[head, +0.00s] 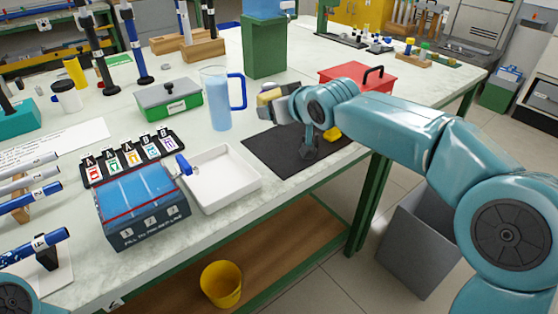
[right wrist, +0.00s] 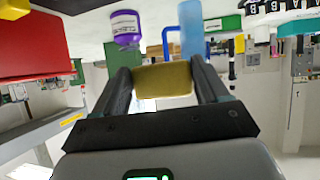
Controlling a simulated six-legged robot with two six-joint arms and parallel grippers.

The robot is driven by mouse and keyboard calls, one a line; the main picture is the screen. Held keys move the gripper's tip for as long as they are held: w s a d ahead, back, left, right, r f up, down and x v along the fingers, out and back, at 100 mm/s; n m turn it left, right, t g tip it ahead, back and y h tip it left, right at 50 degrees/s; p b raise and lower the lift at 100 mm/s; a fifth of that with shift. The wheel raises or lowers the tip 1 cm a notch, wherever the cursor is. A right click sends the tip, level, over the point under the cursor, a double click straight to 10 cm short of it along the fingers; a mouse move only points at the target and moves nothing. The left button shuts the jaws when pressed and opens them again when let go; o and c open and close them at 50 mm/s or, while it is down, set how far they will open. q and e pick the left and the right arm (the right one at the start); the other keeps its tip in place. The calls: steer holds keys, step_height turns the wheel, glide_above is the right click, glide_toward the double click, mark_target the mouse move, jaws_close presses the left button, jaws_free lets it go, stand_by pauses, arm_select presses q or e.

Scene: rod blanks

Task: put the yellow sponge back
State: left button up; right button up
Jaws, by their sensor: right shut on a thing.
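My right gripper (head: 272,101) reaches in from the right over the table. It is shut on the yellow sponge (head: 268,96), whose end shows at the jaws. In the right wrist view, the sponge (right wrist: 163,80) sits crosswise between the two dark fingers of the right gripper (right wrist: 163,88). The sponge is near the dark mat's back edge in the head view; I cannot tell its height. The dark mat (head: 272,153) lies at the table's front edge, partly hidden by my arm. My left gripper is out of view.
A white tray (head: 222,180) lies left of the mat. A red box (head: 345,76) and a green bin (head: 264,50) stand behind. A yellow thing (head: 332,133) shows below my arm.

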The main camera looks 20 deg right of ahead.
steer(key=b, duration=0.4)
glide_above(280, 162)
step_height(280, 162, down, 9)
steer(key=shift+r, duration=0.15)
step_height(280, 162, down, 4)
steer(key=shift+w+r+b, duration=0.1)
steer(key=shift+b, duration=1.1)
steer(key=shift+r, duration=0.1)
steer(key=shift+f+b, duration=0.65)
steer(key=shift+b, duration=0.05)
